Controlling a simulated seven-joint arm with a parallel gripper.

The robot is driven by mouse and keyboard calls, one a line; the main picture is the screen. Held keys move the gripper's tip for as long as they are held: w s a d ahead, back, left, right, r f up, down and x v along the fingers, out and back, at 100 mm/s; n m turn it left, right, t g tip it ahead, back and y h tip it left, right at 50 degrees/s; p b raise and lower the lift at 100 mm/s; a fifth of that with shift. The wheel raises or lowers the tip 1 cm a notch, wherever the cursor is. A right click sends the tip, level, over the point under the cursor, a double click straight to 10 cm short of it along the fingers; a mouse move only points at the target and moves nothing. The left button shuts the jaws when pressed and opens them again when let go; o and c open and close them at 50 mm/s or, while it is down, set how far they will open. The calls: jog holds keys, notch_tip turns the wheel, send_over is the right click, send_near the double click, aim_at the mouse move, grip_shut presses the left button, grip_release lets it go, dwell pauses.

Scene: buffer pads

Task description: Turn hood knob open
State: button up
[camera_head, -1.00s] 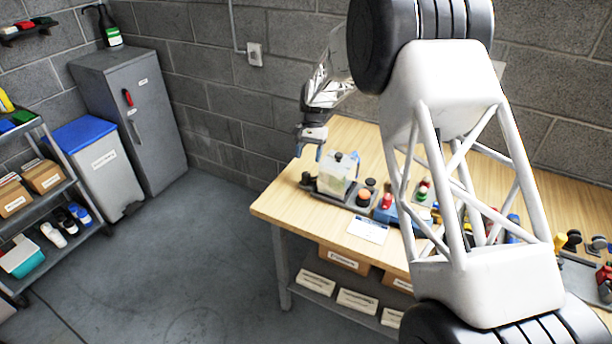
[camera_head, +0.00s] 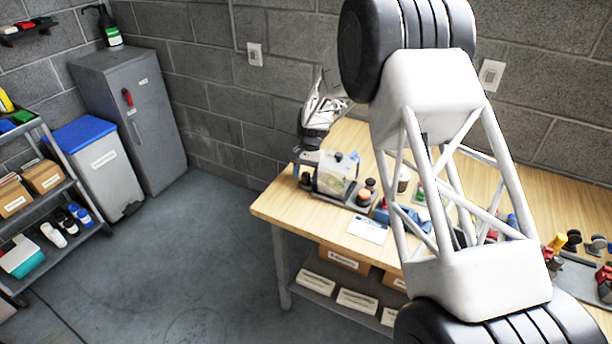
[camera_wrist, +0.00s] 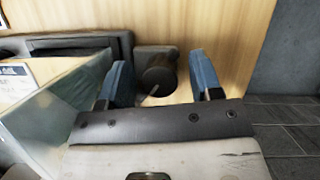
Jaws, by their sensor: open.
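The hood is a clear box (camera_head: 334,175) with a dark knob on its lid, on a dark base at the bench's left end. In the wrist view its clear wall (camera_wrist: 62,108) is at left. A round dark knob (camera_wrist: 158,82) with a pale pointer line stands on the base beside it. My gripper (camera_wrist: 160,72) is open, its blue fingers on either side of this knob; whether they touch it I cannot tell. In the head view my gripper (camera_head: 302,176) is low at the hood's left, and the side knob is hard to make out there.
The wooden bench (camera_head: 282,206) holds small jars, a blue item (camera_head: 381,214) and a white card (camera_head: 368,229) right of the hood. My arm hides much of the bench. A block wall stands behind. The floor (camera_head: 205,265) left of the bench is clear.

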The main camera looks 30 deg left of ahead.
jog(key=c, duration=0.9)
jog(key=shift+n, duration=0.5)
jog(key=n+h, duration=0.1)
jog(key=n, duration=0.2)
jog(key=shift+t+h, duration=0.3)
jog(key=shift+n+t+h, duration=0.3)
jog(key=shift+n+h, duration=0.2)
jog(key=shift+n, duration=1.1)
jog(key=o, duration=0.9)
jog(key=shift+a, duration=0.1)
